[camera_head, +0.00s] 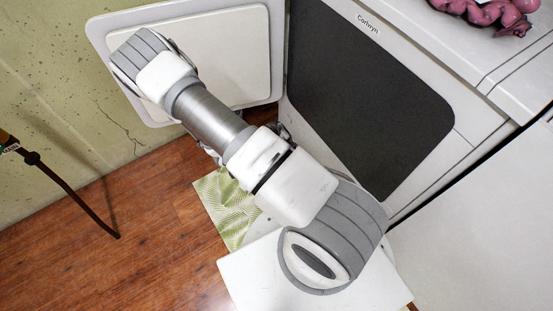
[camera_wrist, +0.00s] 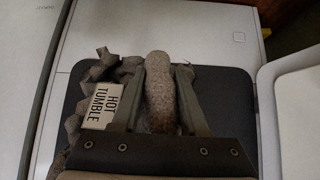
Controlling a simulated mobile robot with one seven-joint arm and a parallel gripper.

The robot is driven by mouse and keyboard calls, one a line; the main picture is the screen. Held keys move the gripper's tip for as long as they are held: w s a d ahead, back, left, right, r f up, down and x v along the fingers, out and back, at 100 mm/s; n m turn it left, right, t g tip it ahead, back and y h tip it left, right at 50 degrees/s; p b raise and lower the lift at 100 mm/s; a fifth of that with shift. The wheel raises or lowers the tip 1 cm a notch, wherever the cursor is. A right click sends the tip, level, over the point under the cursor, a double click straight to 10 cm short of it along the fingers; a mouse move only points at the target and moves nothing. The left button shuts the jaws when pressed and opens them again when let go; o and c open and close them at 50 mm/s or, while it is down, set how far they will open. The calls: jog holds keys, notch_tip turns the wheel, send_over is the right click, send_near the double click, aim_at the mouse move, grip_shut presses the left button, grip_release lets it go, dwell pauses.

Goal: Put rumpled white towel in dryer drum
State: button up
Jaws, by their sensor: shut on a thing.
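A rumpled, textured cloth, grey-white in dim light, which I take for the towel (camera_wrist: 160,105), is pinched between the two fingers of my gripper (camera_wrist: 163,70) in the wrist view. Crumpled folds spread left of the fingers, beside a pale label (camera_wrist: 101,107) reading "HOT TUMBLE". Behind them is the dark rounded area of the dryer front (camera_wrist: 235,88); it also shows in the head view (camera_head: 385,100). I cannot make out the drum's depth. The white dryer door (camera_head: 255,50) stands open at the upper left. My arm hides gripper and towel in the head view.
A pink crumpled thing (camera_head: 490,12) lies on the machine top. A green patterned mat (camera_head: 222,205) lies on the wooden floor. A dark hose (camera_head: 80,198) hangs at the left by the concrete wall. Another white surface (camera_head: 490,215) is at the lower right.

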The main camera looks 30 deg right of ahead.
jog(key=shift+w+d+f+n+t+h, duration=0.3)
jog(key=shift+w+d+n, duration=0.1)
jog(key=shift+w, duration=0.25)
jog(key=shift+d+b, duration=0.2)
jog(key=shift+b, duration=0.1)
jog(key=w+d+b, duration=0.3)
jog(key=d, duration=3.3)
jog(key=shift+d+b, duration=0.25)
jog(key=shift+b, duration=0.05)
jog(key=shift+w+r, duration=0.1)
jog(key=o, duration=1.1)
jog(key=shift+o, duration=0.2)
jog(key=p+v, duration=0.6)
jog(key=v, duration=1.1)
jog(key=shift+a+r, duration=0.15)
jog(key=shift+a, duration=0.05)
